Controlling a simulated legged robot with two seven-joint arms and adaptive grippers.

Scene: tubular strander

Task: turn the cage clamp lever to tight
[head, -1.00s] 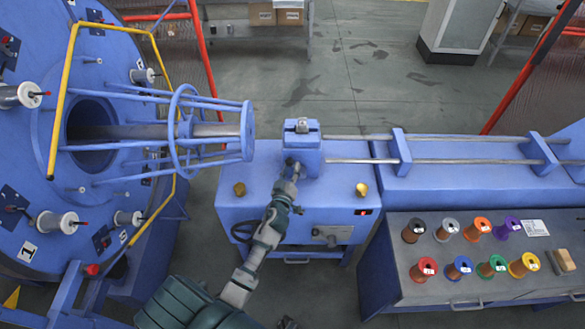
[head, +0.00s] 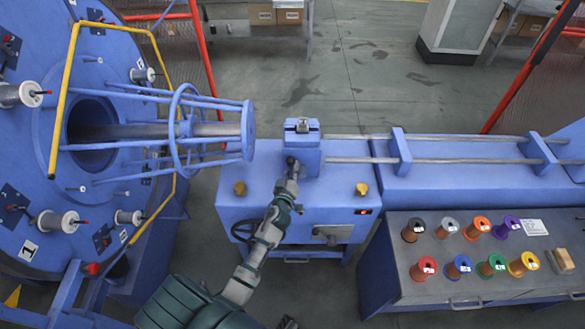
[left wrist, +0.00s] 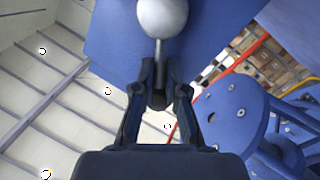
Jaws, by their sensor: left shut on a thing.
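The clamp head, a blue block (head: 308,162) with a metal fitting on top (head: 302,126), stands on the blue machine cabinet. In the left wrist view a grey ball-shaped hub (left wrist: 162,14) carries a thin lever stem (left wrist: 160,48) ending in a dark knob (left wrist: 157,98). My left gripper (head: 292,162) is at the block's front left side. In the left wrist view its fingers (left wrist: 160,92) are closed around the lever's dark end. The lever is mostly hidden by the gripper in the head view. My right gripper is not in view.
Left of the block is the yellow-railed wheel with its blue cage (head: 247,130). A tray of coloured spools (head: 425,268) is at right. Rods (head: 360,160) run right from the block.

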